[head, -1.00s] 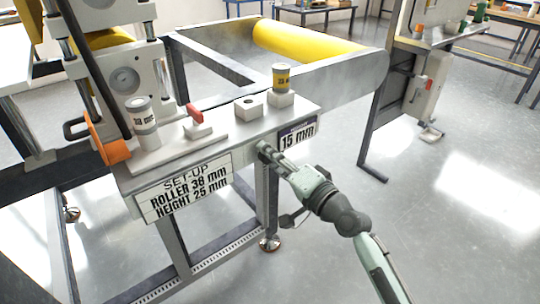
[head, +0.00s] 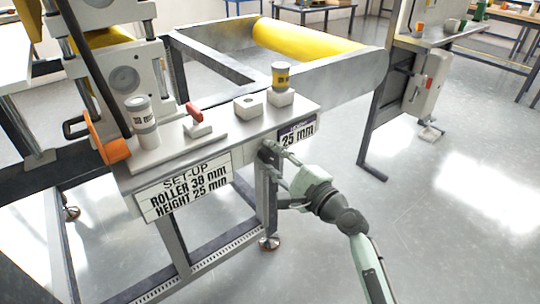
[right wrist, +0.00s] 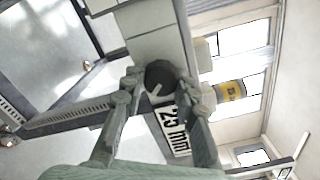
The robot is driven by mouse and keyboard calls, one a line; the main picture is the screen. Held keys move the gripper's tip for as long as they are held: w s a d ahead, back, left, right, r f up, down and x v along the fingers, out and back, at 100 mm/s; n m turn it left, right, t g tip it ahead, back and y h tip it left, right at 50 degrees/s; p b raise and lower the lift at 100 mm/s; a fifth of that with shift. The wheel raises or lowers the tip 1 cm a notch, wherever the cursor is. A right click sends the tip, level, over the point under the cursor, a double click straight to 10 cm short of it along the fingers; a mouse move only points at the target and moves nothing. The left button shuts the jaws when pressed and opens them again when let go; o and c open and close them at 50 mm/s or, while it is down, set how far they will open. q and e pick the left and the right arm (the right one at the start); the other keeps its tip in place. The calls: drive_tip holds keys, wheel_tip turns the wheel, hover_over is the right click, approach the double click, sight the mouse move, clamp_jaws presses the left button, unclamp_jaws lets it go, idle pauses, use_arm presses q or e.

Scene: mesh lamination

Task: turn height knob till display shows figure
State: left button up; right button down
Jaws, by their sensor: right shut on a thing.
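The dark round height knob (right wrist: 161,78) sits on the front face of the machine's bench, with a light pointer mark on it. My right gripper (right wrist: 160,88) has its fingers on either side of the knob and is shut on it; it also shows in the head view (head: 270,152). The display (head: 298,133) beside the knob reads 25 mm, and it shows in the right wrist view (right wrist: 172,130). The set-up sign (head: 185,188) reads roller 38 mm, height 25 mm. My left gripper is not in view.
On the bench top stand a grey-white roller marked 38 mm (head: 142,120), a red-handled lever (head: 195,115), an empty white block (head: 248,107) and a yellow-banded roller (head: 280,77) on another block. A yellow roll (head: 305,42) lies behind. Open floor is at the right.

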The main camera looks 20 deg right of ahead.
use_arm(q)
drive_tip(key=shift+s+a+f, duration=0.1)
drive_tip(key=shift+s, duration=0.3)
use_arm(e)
drive_tip(key=shift+m, duration=1.1)
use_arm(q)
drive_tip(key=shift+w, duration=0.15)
use_arm(e)
drive_tip(key=c, duration=1.2)
unclamp_jaws()
drive_tip(key=shift+o, duration=0.2)
drive_tip(key=shift+s+f, duration=0.1)
drive_tip(key=shift+s, duration=0.1)
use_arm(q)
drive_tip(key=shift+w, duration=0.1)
use_arm(e)
drive_tip(key=v, duration=1.1)
drive_tip(key=shift+s+d, duration=0.15)
drive_tip(key=shift+s, duration=0.15)
